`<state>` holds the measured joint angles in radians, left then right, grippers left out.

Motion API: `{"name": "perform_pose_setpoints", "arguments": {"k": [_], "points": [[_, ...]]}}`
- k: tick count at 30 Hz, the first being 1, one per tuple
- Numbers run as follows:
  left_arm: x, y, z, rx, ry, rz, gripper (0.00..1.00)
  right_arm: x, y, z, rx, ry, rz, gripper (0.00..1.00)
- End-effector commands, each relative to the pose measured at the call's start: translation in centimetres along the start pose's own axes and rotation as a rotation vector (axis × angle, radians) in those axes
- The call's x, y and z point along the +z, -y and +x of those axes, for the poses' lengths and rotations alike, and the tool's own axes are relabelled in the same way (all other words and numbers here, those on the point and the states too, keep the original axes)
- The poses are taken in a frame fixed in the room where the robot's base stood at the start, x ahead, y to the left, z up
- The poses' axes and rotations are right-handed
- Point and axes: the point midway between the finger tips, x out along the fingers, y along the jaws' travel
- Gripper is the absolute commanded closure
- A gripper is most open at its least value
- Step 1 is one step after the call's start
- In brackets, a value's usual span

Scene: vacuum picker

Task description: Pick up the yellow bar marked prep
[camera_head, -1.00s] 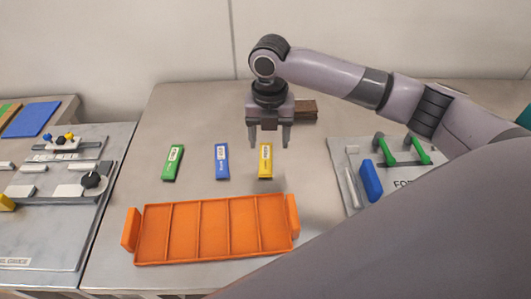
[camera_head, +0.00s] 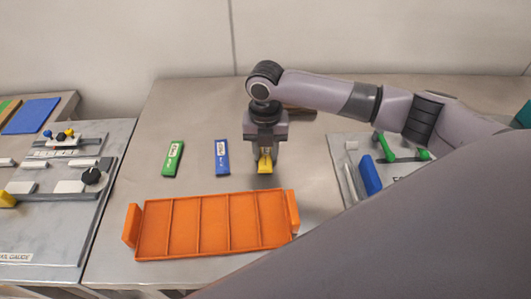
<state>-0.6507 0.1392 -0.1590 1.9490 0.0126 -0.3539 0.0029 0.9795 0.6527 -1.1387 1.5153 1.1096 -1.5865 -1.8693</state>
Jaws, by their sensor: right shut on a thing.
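The yellow bar (camera_head: 265,167) is on the table behind the right end of the orange tray, its front end showing between the fingers. My right gripper (camera_head: 265,168) reaches down over it and is shut on it. The fingers and palm hide the bar's label and rear part. I cannot tell whether the bar is lifted off the table. My left gripper is not in view.
A blue bar (camera_head: 222,157) and a green bar (camera_head: 173,158) lie to the left. The orange compartment tray (camera_head: 136,226) is in front. A panel with green handles (camera_head: 388,146) and a blue block (camera_head: 370,175) stands right. A gauge board (camera_head: 75,230) lies left.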

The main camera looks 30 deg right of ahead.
Motion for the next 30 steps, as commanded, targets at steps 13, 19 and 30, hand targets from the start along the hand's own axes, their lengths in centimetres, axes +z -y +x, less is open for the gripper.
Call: {"name": "perform_pose_setpoints", "arguments": {"k": [13,19,30], "points": [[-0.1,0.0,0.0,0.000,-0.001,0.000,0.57,0.1,0.0,-2.4,0.002,0.003,0.000,0.96],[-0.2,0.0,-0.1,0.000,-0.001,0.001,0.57,0.1,-0.1,-6.5,0.004,0.005,-0.001,0.96],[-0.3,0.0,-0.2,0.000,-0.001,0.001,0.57,0.1,-0.1,-15.4,0.003,0.003,0.000,0.96]]}}
